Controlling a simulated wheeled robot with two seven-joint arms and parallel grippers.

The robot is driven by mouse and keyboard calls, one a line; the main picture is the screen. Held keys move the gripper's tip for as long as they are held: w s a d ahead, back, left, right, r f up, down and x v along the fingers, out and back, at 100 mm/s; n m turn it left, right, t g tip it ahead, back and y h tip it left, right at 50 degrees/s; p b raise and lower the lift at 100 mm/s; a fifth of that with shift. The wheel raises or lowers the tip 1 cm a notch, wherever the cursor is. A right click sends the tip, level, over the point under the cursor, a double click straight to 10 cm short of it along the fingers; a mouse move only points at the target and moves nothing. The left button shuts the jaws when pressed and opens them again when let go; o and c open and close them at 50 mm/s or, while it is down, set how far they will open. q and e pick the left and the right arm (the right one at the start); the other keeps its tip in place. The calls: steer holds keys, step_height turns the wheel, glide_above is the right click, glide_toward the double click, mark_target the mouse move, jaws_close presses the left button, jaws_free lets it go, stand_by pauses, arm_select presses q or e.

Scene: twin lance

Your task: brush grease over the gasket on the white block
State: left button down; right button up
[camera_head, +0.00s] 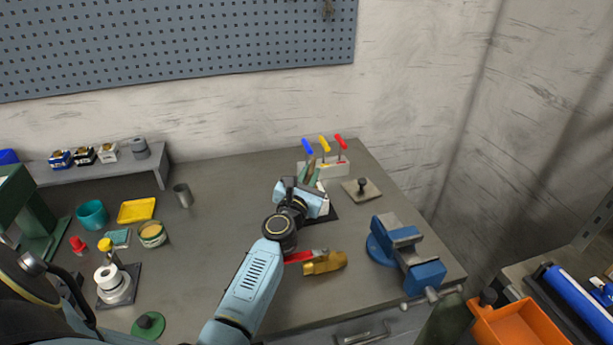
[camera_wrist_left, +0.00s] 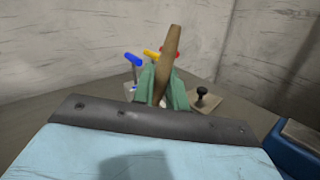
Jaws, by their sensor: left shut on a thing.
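My left gripper (camera_head: 311,176) has green fingers, shut on the brown wooden handle of a brush (camera_head: 312,162). In the left wrist view the handle (camera_wrist_left: 169,58) stands up, slightly tilted, between the green fingers (camera_wrist_left: 165,90). The brush's bristle end is hidden behind my gripper and wrist. An open tin with yellowish content (camera_head: 152,233) stands at the left. My right gripper is not in view.
A rack with blue, yellow and red handled tools (camera_head: 334,170) stands just behind my gripper. A plate with a black knob (camera_head: 361,188) and a blue vise (camera_head: 405,254) are to the right.

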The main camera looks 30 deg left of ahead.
arm_select(q)
steer(key=shift+w+d, duration=0.55)
steer(key=shift+w, duration=0.1)
steer(key=shift+d, duration=0.1)
steer(key=shift+w+d+b, duration=0.35)
steer(key=shift+w, duration=0.1)
steer(key=shift+w, duration=0.1)
steer(key=shift+w+d, duration=0.4)
steer(key=shift+s+a, duration=0.15)
steer(key=shift+s+a, duration=0.35)
steer(key=shift+s, duration=0.05)
steer(key=shift+s, duration=0.1)
steer(key=shift+s+a+p, duration=0.35)
steer(key=shift+s+a, duration=0.55)
steer(key=shift+s, duration=0.05)
